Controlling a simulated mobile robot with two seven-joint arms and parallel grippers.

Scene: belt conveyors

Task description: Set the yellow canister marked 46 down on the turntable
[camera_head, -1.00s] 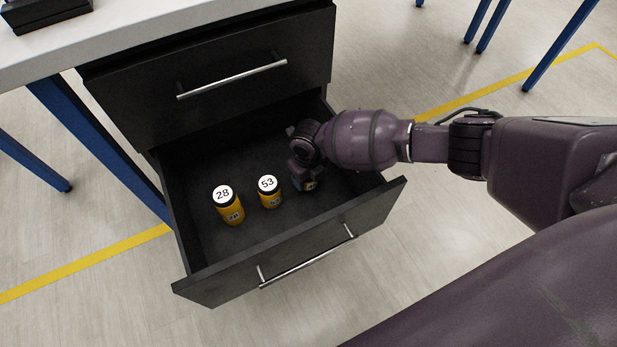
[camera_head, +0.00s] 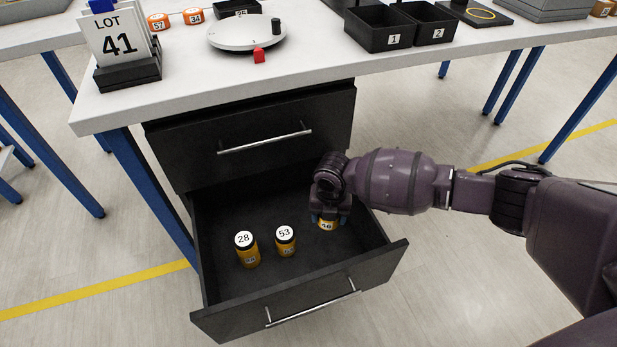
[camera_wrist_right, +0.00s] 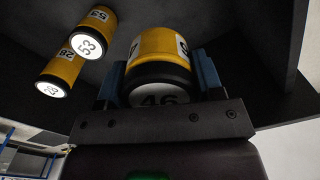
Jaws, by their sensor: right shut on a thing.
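The yellow canister marked 46 (camera_head: 327,225) is in my right gripper (camera_head: 329,217), over the right part of the open drawer (camera_head: 222,282). In the right wrist view the canister (camera_wrist_right: 158,48) sits between the two blue-padded fingers of the gripper (camera_wrist_right: 160,80), its black lid and number toward the camera. I cannot tell whether its base touches the drawer floor. The turntable (camera_head: 232,36) is a white disc on the table top, with a small black knob and a red block at its edge. My left gripper is not in view.
Canisters 28 (camera_head: 249,257) and 53 (camera_head: 286,246) stand in the drawer left of my gripper. The table (camera_head: 190,88) overhangs the drawer. It holds a LOT 41 sign (camera_head: 118,45), orange canisters 57 (camera_head: 158,21) and 34 (camera_head: 193,16), and black bins 1 (camera_head: 377,30) and 2 (camera_head: 430,22).

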